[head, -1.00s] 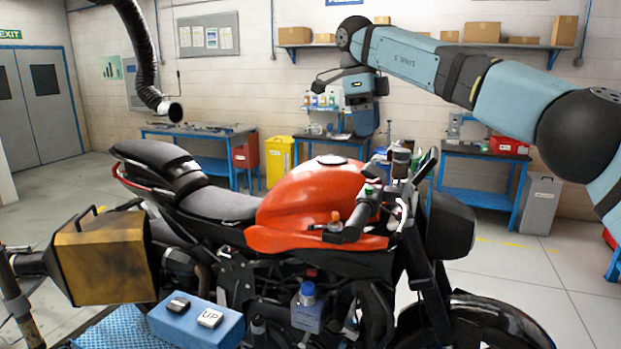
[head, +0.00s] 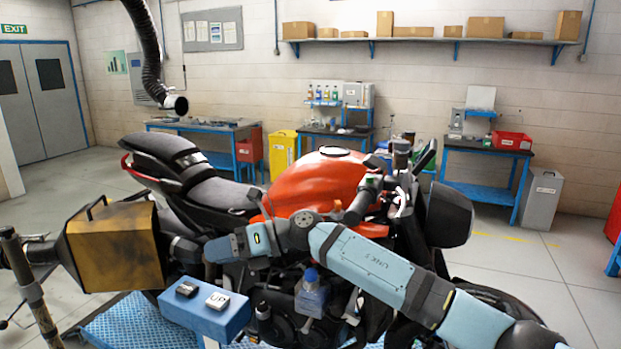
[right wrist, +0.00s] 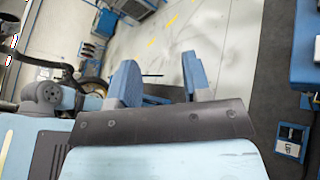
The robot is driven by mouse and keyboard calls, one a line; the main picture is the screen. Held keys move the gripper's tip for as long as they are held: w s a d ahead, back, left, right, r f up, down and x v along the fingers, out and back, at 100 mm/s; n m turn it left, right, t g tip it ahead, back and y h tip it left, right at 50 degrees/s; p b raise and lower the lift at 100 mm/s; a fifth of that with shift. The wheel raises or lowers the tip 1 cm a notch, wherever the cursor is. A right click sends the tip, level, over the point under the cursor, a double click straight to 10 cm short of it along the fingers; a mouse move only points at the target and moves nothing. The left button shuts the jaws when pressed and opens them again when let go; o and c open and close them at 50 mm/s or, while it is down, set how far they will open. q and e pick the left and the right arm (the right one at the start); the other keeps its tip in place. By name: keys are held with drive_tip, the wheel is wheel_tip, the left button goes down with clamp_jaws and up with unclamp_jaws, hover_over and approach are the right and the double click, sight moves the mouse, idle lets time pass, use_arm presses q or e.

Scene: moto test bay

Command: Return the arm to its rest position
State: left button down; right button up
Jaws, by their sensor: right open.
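My right arm comes in from the lower right of the head view and reaches left, low across the near side of the red and black motorcycle (head: 310,185). My right gripper (head: 210,258) is at its left end, above the blue box with the UP button (head: 205,310). In the right wrist view the two blue fingers of my right gripper (right wrist: 160,82) stand apart with nothing between them, so it is open and empty. My left gripper is not in view.
A brown-gold box (head: 115,245) stands at the left, close to the bike. A hose (head: 150,60) hangs at the upper left. Workbenches, a yellow bin (head: 283,153) and a grey bin (head: 540,198) line the back wall. Grey floor is clear at the right.

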drive_tip(key=s+d+f+n+t+h, duration=0.3)
drive_tip(key=d+f+n+t+h, duration=0.35)
drive_tip(key=d+n+t, duration=0.8)
drive_tip(key=s+d+f+n+t+h, duration=0.4)
drive_tip(key=d+f+n, duration=0.55)
drive_tip(key=n, duration=1.05)
drive_tip(key=s+d+f+m+g+h, duration=0.5)
drive_tip(key=s+d+f, duration=0.3)
drive_tip(key=s+d, duration=0.3)
drive_tip(key=s+d+f+m+g, duration=0.2)
drive_tip(key=s+d+g, duration=0.15)
drive_tip(key=s, duration=0.55)
drive_tip(key=s+d+f+m+g, duration=0.2)
drive_tip(key=s+d+g, duration=0.15)
drive_tip(key=s, duration=0.65)
drive_tip(key=w+a+f+t+y, duration=0.1)
drive_tip(key=w+f+t, duration=0.1)
drive_tip(key=f, duration=0.2)
drive_tip(key=w+a+f+n+t+y, duration=0.1)
drive_tip(key=w+a+f+t, duration=0.1)
drive_tip(key=f, duration=0.3)
drive_tip(key=w+a+f+t+y, duration=0.1)
drive_tip(key=w+a+f+t, duration=0.1)
drive_tip(key=f, duration=0.3)
drive_tip(key=shift+w+t, duration=0.15)
drive_tip(key=shift+t, duration=0.6)
